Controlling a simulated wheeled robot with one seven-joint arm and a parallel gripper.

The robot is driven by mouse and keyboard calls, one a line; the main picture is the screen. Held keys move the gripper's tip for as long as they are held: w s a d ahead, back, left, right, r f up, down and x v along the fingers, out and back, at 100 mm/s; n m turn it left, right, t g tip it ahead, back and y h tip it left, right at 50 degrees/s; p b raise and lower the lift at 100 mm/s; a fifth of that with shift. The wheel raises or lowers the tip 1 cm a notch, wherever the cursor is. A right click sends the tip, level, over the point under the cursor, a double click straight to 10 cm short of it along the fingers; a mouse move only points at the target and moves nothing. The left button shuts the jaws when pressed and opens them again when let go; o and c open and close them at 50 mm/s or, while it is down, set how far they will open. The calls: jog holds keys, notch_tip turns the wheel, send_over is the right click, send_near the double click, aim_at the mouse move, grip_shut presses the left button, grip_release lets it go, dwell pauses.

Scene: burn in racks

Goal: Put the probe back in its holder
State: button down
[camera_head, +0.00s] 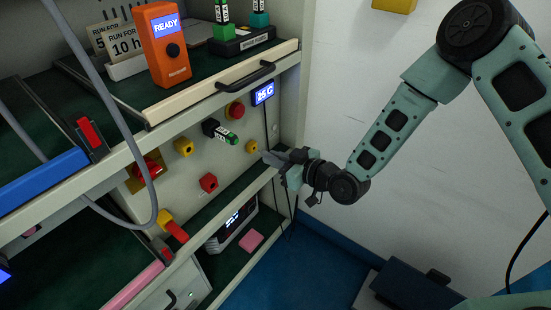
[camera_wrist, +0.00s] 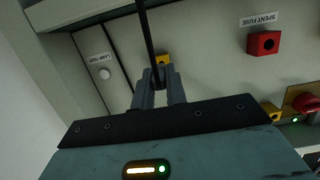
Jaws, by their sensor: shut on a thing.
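My gripper (camera_head: 272,158) is in front of the rack's panel, below the blue "25 C" display (camera_head: 263,94). In the wrist view my gripper (camera_wrist: 158,90) has its fingers closed on a thin dark probe (camera_wrist: 146,35), which runs up out of the picture. The probe's tip is hidden between and behind the fingers. A small yellow block (camera_head: 252,147), perhaps the holder, is on the panel just beyond the fingertips. It also shows in the wrist view (camera_wrist: 163,60), partly hidden by the probe and fingers; I cannot tell whether they touch.
A red "SPENT FUSE" block (camera_wrist: 263,43) is on the panel beside the gripper. A black-and-green fuse (camera_head: 219,131) sticks out of the panel. A shelf edge (camera_head: 240,185) runs below. An orange handheld unit (camera_head: 162,45) stands above. Open space lies to the right.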

jog(key=shift+r+b+x, duration=0.25)
jog(key=shift+b+x, duration=0.1)
jog(key=shift+x, duration=0.9)
dwell(0.5)
jog(key=c, duration=1.3)
grip_release()
jog(key=shift+c, duration=0.2)
